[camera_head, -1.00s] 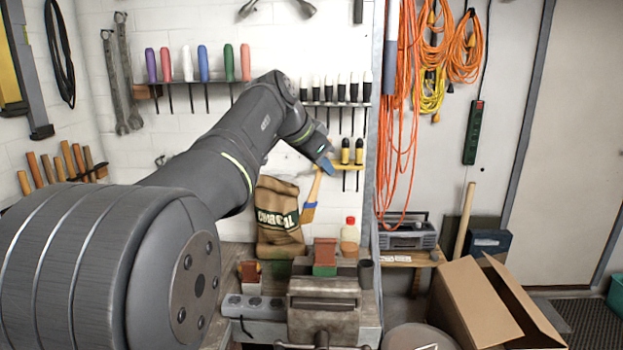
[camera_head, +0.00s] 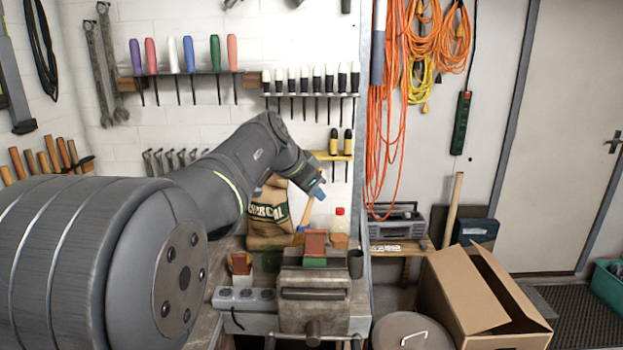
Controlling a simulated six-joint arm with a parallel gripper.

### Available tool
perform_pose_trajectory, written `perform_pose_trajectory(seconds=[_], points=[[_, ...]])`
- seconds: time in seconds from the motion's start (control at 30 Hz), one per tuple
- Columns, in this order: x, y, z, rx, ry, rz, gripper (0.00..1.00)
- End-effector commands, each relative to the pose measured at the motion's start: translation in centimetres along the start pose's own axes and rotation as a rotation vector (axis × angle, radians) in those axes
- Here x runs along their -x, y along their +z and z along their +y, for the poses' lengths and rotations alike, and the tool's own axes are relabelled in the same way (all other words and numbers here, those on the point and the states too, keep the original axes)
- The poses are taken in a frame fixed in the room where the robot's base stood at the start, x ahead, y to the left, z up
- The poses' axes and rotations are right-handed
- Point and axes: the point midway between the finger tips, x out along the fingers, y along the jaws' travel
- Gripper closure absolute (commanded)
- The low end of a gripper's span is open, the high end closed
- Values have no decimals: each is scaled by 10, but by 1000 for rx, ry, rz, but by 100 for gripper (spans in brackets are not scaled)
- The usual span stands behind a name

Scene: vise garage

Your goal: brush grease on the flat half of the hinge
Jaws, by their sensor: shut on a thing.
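My gripper (camera_head: 318,192) is shut on a brush with a tan wooden handle (camera_head: 307,211) and a blue band (camera_head: 300,229). The brush hangs down, tilted, its lower end toward the left; its bristles are hard to make out. A grey metal vise (camera_head: 314,302) stands below on the bench. A reddish-brown flat piece with green under it (camera_head: 315,243) stands at the top of the vise; I cannot tell whether it is the hinge. The brush appears above and slightly left of this piece, and I cannot tell the gap in depth. A dark cup (camera_head: 356,264) stands right of the vise.
A charcoal sack (camera_head: 268,215) and a bottle with a red cap (camera_head: 340,228) stand behind the vise. A power strip (camera_head: 243,298) and another reddish-brown piece (camera_head: 240,262) are to its left. An open cardboard box (camera_head: 475,305) stands at the right. Screwdriver racks line the wall.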

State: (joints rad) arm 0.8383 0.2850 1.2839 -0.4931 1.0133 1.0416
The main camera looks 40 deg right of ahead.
Motion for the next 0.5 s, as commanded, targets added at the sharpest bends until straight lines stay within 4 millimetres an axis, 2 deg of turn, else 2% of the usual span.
perform_pose_trajectory(seconds=[0.2,0.5], points=[[-19,-6,16,-2,1,1,100],[-38,-17,35,0,4,-1,100]])
